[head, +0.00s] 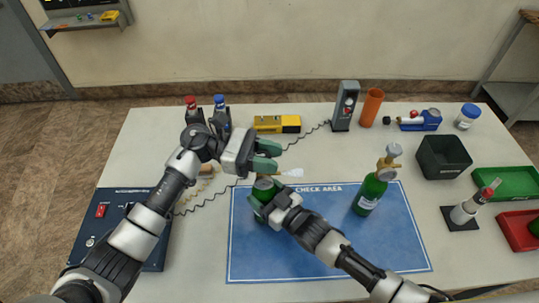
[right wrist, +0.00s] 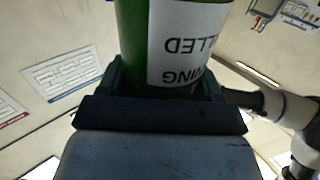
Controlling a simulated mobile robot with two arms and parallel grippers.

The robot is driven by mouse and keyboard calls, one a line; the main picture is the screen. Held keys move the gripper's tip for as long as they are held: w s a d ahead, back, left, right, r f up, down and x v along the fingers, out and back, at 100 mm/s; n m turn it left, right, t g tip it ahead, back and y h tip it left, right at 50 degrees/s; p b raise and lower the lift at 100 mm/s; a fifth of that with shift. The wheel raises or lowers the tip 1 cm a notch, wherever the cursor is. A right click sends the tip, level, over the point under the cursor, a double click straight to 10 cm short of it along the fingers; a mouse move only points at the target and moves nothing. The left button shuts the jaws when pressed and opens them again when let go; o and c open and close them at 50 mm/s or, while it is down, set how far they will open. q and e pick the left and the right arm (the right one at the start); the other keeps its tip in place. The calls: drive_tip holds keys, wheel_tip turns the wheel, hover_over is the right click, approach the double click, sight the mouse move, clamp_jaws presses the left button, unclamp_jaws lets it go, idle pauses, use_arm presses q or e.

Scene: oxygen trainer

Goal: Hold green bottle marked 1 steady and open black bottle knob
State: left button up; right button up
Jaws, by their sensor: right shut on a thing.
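A green bottle (head: 264,185) stands on the blue check-area mat (head: 330,262), at its left part. My right gripper (head: 262,206) is shut around its body. The right wrist view shows the green bottle (right wrist: 133,40) and its white label between the fingers; no number is readable. My left gripper (head: 268,155) is open, its fingers apart just above and behind the bottle's top. The black knob is not visible; the left hand may hide it. A second green bottle (head: 369,194) with a brass valve and grey knob (head: 394,150) stands at the mat's right.
A dark box with a red switch (head: 101,210) sits at left. A yellow device (head: 277,124), grey meter (head: 345,106) and orange cylinder (head: 372,107) line the back. A black bin (head: 443,157), green tray (head: 506,183) and red tray (head: 516,231) stand at right. The mat's middle front is clear.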

use_arm(q)
drive_tip(key=shift+c, duration=0.8)
drive_tip(key=shift+n+t, duration=0.4)
drive_tip(key=shift+t, duration=0.2)
drive_tip(key=n+t, duration=0.1)
drive_tip(key=t, duration=0.1)
drive_tip(key=shift+w+f+n+t+h, duration=0.1)
drive_tip(key=shift+n+t+h, duration=0.2)
drive_tip(key=shift+n+t, duration=0.1)
drive_tip(key=shift+w+n+t, duration=0.15)
drive_tip(key=shift+n+t, duration=0.65)
drive_tip(key=shift+t, duration=0.45)
drive_tip(key=shift+w+n+t, duration=0.1)
drive_tip(key=shift+n+t, duration=0.7)
drive_tip(key=shift+t, duration=0.45)
drive_tip(key=o, duration=0.9)
drive_tip(key=shift+o, duration=0.2)
